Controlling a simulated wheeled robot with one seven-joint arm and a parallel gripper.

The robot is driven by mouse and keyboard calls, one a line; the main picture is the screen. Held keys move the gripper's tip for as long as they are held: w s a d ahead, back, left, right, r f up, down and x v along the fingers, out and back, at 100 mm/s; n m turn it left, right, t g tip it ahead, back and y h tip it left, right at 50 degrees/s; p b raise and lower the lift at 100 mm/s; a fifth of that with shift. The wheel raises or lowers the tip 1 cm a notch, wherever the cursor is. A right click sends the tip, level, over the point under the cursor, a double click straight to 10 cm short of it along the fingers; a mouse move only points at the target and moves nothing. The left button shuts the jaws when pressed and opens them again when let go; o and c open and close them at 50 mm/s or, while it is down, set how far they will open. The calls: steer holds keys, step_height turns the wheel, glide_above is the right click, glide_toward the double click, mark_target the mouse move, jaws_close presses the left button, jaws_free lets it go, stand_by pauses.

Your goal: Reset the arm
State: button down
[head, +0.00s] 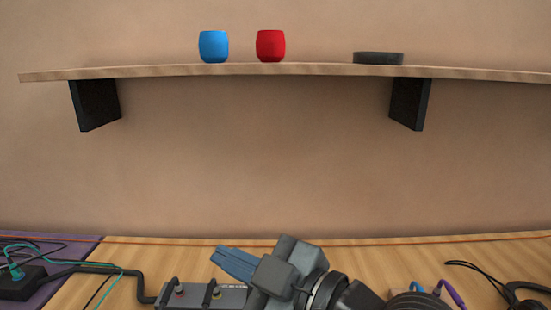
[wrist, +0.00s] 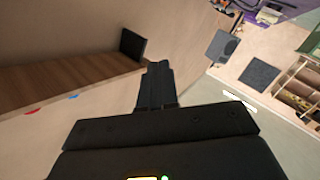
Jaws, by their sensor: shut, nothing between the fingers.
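My gripper (head: 236,263) is low in the middle of the head view, above the wooden table, with its blue-grey fingers pointing left. In the wrist view my gripper (wrist: 154,80) has its fingers together, with nothing between them. My arm reaches in from the bottom of the head view and hides part of the table.
A blue cup (head: 213,47), a red cup (head: 270,46) and a dark round dish (head: 378,58) stand on the wall shelf (head: 160,71). Cables and a black box (head: 22,283) lie on the table (head: 100,262) at left; more cables (head: 455,292) lie at right. The wall below the shelf is clear.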

steer(key=s+d+f+m+t+h, duration=0.6)
steer(key=s+d+f+m+h, duration=0.65)
steer(key=m, duration=0.45)
steer(key=s+d+f, duration=0.1)
steer(key=s+d, duration=0.6)
steer(key=s, duration=0.3)
steer(key=s+d+f+g+h, duration=0.1)
steer(key=s+d, duration=0.6)
steer(key=s, duration=0.3)
steer(key=shift+f, duration=0.4)
